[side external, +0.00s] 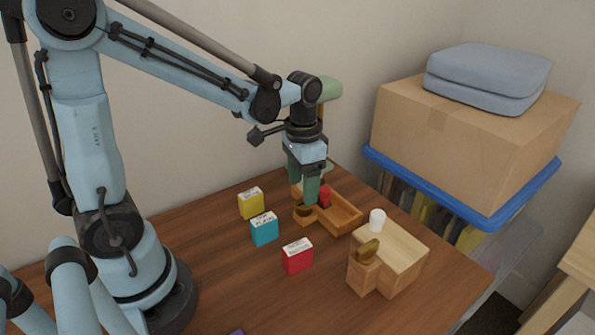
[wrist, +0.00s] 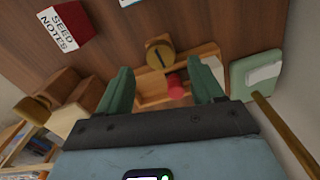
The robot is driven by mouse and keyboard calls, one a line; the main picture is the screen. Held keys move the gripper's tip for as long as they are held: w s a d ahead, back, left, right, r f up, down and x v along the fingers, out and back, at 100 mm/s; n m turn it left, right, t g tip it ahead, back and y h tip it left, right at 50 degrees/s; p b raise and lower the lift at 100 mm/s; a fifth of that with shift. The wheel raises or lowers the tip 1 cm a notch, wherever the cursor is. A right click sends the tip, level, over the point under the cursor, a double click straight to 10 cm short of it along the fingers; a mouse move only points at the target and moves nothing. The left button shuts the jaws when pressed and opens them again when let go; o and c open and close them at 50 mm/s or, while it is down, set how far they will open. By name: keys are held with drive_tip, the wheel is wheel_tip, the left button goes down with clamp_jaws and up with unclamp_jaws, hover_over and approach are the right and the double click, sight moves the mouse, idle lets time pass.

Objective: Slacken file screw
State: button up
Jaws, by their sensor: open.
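My gripper (side external: 304,192) is open, its green fingers pointing down over an open wooden tray (side external: 347,217). A round brass screw (side external: 304,210) stands at the tray's near-left end, and a red knob (side external: 325,195) rises from the tray. In the wrist view, the slotted brass screw (wrist: 160,53) lies just beyond the fingertips, and the red knob (wrist: 176,86) shows between the fingers of my gripper (wrist: 163,80). Nothing is held. A second brass screw (side external: 368,249) is on a wooden block (side external: 403,257) with a white knob (side external: 377,219). I cannot tell which is the file screw.
Yellow (side external: 251,204), teal (side external: 264,229) and red (side external: 298,256) small labelled boxes stand left of the tray. A green labelled box (wrist: 257,72) is close beside it. A cardboard box (side external: 460,135) sits on a blue-lidded bin (side external: 378,158) to the right. The front-left desk is mostly clear.

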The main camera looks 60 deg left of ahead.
drive_tip(key=shift+f, duration=2.2)
drive_tip(key=c, duration=1.1)
drive_tip(key=shift+o, duration=0.2)
drive_tip(key=shift+n, duration=1.6)
drive_tip(key=o, duration=1.1)
drive_tip(key=shift+c, duration=0.2)
wheel_tip(320, 180, up, 12)
